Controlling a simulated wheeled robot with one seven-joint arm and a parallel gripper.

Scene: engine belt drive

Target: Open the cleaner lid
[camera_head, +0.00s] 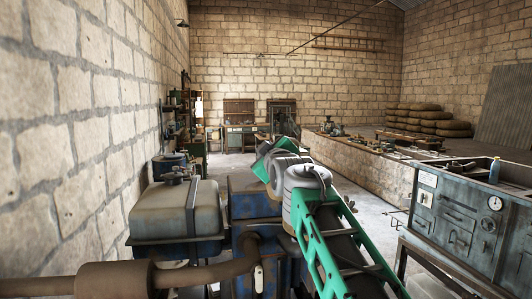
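A blue engine (245,205) stands in front of me, with a grey-beige tank (172,212) at its left. A dark cap (178,175) sits on top of the tank. A round blue can (168,162) with a dark top shows just behind the tank; I cannot tell whether it is the cleaner, nor make out a lid clearly. Green and grey arm links, which look like mine, reach from the lower right over the engine and hide part of it. My gripper cannot be made out; it seems hidden beyond the links.
A thick brown pipe (120,278) crosses the lower left, close to me. A stone wall (70,130) runs along the left. A dark blue metal cabinet (462,228) with a gauge and a bottle stands at right. Open floor (230,166) lies behind the engine.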

